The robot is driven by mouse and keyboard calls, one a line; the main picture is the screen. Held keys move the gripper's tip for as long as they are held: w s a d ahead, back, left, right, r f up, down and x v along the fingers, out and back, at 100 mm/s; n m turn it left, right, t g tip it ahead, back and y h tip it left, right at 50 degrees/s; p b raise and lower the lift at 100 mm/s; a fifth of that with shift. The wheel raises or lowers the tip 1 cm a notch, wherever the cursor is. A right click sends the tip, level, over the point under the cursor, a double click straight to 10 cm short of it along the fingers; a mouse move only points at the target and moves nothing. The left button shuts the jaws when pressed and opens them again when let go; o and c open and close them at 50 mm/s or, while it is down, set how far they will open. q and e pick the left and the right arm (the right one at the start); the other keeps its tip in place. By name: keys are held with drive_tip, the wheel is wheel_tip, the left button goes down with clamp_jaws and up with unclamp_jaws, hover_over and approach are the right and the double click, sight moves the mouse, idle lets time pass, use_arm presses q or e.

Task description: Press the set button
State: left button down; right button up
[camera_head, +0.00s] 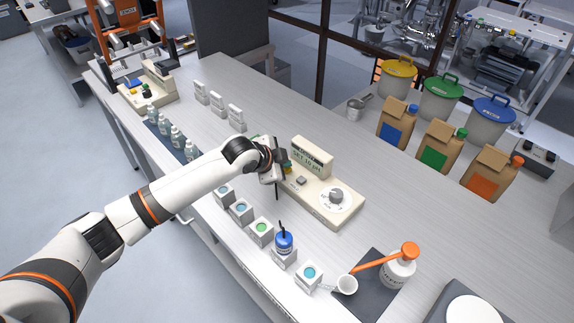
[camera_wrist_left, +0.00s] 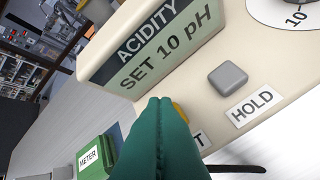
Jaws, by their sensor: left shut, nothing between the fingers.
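The cream acidity meter (camera_head: 320,206) stands on the bench, its display (camera_wrist_left: 150,45) reading "ACIDITY SET 10 pH". A yellow button (camera_wrist_left: 181,111) shows in the wrist view just past my left fingertips, mostly hidden by them. Its label is covered except for a final "T". The grey button (camera_wrist_left: 228,78) labelled HOLD sits to its right, uncovered. My left gripper (camera_head: 276,176) is shut and empty at the left end of the meter. Its teal fingers (camera_wrist_left: 160,105) are right at the yellow button; I cannot tell whether they touch it. My right gripper is not in view.
A green block (camera_wrist_left: 93,155) labelled METER lies left of the fingers. A dial (camera_head: 336,196) is on the meter's right part. The bench behind the meter is clear.

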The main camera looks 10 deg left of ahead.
use_arm(q)
drive_tip(key=shift+r, duration=0.5)
drive_tip(key=shift+p, duration=0.3)
wheel_tip(320, 180, up, 5)
drive_tip(key=p, duration=0.5)
idle(0.4)
